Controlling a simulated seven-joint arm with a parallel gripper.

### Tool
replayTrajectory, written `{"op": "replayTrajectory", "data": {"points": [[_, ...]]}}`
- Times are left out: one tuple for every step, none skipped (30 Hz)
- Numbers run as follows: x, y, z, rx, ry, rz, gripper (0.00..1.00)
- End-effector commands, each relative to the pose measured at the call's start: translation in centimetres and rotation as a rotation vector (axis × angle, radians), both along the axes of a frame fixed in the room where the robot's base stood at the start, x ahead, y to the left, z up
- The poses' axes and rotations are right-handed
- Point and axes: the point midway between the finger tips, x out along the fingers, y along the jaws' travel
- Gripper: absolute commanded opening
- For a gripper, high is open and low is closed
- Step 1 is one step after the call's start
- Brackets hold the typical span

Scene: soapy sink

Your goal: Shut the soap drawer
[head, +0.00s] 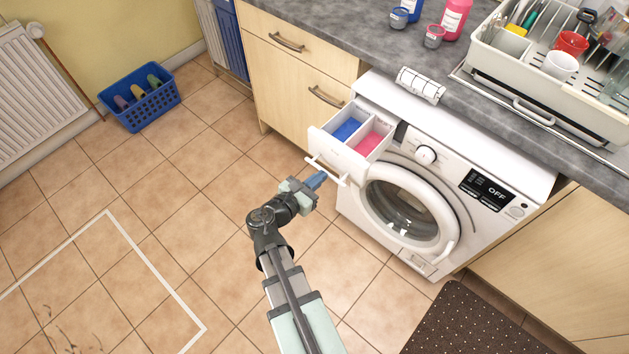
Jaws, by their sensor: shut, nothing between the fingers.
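The soap drawer (333,151) sticks out of the upper left front of the white washing machine (456,165). It stands open. Its left compartment holds something blue and its right compartment something pink. A white bar handle (326,171) runs across the drawer's front. My gripper (318,179) is shut and empty, with its blue fingertips close to the handle, at the drawer's front side. I cannot tell whether the fingertips touch the handle.
The machine's round door (408,208) is shut, and its display reads OFF. A grey counter (350,40) carries bottles, a roll and a dish rack (545,90). A blue basket (140,97) stands on the floor. The tiled floor around my arm is clear.

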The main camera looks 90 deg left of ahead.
Motion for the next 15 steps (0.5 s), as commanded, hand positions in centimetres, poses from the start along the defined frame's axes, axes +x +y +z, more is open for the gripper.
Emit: {"op": "replayTrajectory", "data": {"points": [[0.6, 0.7, 0.0, 0.000, 0.000, -0.003, 0.00], [1.0, 1.1, 0.0, 0.000, 0.000, -0.003, 0.00], [1.5, 1.7, -0.1, 0.001, -0.001, -0.004, 0.00], [2.0, 2.1, -0.1, 0.001, -0.001, -0.004, 0.00], [2.5, 2.6, -0.1, 0.001, -0.001, -0.004, 0.00], [3.2, 3.3, -0.1, 0.001, -0.001, -0.005, 0.00], [3.7, 3.9, -0.1, 0.001, -0.001, -0.005, 0.00], [4.2, 4.4, -0.1, 0.001, -0.001, -0.004, 0.00], [5.0, 5.2, -0.1, 0.002, -0.001, -0.005, 0.00], [5.5, 5.7, 0.0, 0.002, -0.001, -0.004, 0.00], [6.1, 6.3, 0.0, 0.002, -0.001, -0.004, 0.00], [6.8, 7.0, 0.0, 0.002, -0.001, -0.004, 0.00], [7.3, 7.6, 0.0, 0.002, 0.000, -0.003, 0.00], [7.9, 8.1, 0.0, 0.001, -0.001, -0.004, 0.00], [8.6, 8.8, 0.0, 0.001, -0.001, -0.004, 0.00]]}}
